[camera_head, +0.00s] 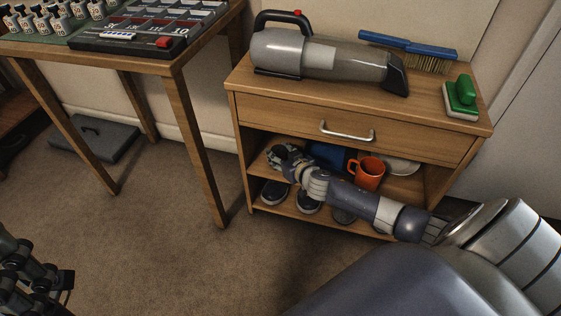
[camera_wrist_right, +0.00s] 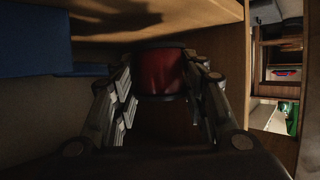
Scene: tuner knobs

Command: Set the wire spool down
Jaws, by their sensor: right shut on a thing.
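My right gripper (camera_head: 285,158) reaches into the open shelf of the wooden cabinet, at its left part. In the right wrist view its two fingers (camera_wrist_right: 160,90) close on both sides of the red wire spool (camera_wrist_right: 160,72), which has dark rims. The frames do not show clearly whether the spool touches the shelf board (camera_head: 257,165). In the head view the spool is hidden by the gripper and the cabinet. My left gripper (camera_head: 38,275) is partly in view at the lower left, away from the cabinet; its jaws cannot be made out.
An orange mug (camera_head: 368,173), a blue object (camera_head: 328,155) and a pale dish (camera_head: 402,166) stand on the same shelf, right of the gripper. Shoes (camera_head: 274,191) fill the board below. A handheld vacuum (camera_head: 325,58), brush (camera_head: 410,48) and green scrubber (camera_head: 462,95) lie on top.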

